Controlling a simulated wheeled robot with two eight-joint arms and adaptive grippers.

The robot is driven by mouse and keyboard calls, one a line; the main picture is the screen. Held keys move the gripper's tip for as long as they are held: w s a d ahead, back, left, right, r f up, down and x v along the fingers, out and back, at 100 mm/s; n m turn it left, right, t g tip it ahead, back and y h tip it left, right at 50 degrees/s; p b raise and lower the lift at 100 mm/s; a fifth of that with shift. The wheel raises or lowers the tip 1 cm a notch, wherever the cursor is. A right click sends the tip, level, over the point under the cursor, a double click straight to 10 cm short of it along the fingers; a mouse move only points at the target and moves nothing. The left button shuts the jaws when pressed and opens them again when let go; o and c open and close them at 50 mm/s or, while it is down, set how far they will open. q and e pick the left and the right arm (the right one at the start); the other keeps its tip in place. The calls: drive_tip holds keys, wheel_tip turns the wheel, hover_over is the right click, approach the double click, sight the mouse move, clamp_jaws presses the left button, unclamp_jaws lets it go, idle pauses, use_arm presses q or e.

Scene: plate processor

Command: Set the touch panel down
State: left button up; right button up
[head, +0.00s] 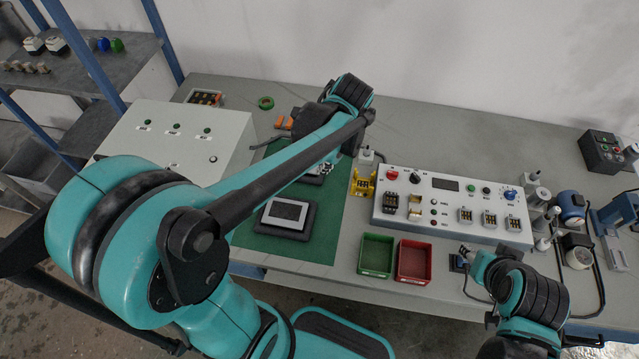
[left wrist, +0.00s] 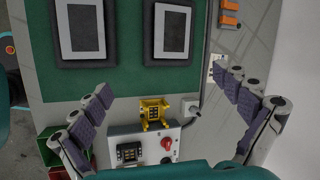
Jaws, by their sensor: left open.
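The nearer touch panel (head: 285,214) is fully visible in the head view and at the left of the left wrist view (left wrist: 80,28). The other panel (left wrist: 172,31) lies beside it, farther back, and is mostly hidden by my left arm in the head view. My left gripper (left wrist: 163,82) is open and empty above the mat's edge, its fingers spread wide, with both panels beyond the fingertips. My right gripper (head: 468,256) is at the table's front edge; its jaws are too small to read.
A yellow fixture (head: 362,182) stands between the mat and the white control box (head: 450,208). Green (head: 376,254) and red (head: 414,261) bins sit at the front edge. Orange parts (left wrist: 229,12) lie behind the mat. A white box (head: 180,135) stands left.

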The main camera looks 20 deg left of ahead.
use_arm(q)
drive_tip(key=s+d+r+n+t+h, duration=0.1)
drive_tip(key=s+d+n+t+h, duration=0.2)
drive_tip(key=s+n, duration=0.9)
drive_tip(key=s+d+t, duration=0.1)
drive_tip(key=d+t, duration=0.1)
drive_tip(key=d, duration=0.1)
drive_tip(key=shift+r+h, duration=0.2)
drive_tip(key=shift+h, duration=0.2)
drive_tip(key=shift+s, duration=0.1)
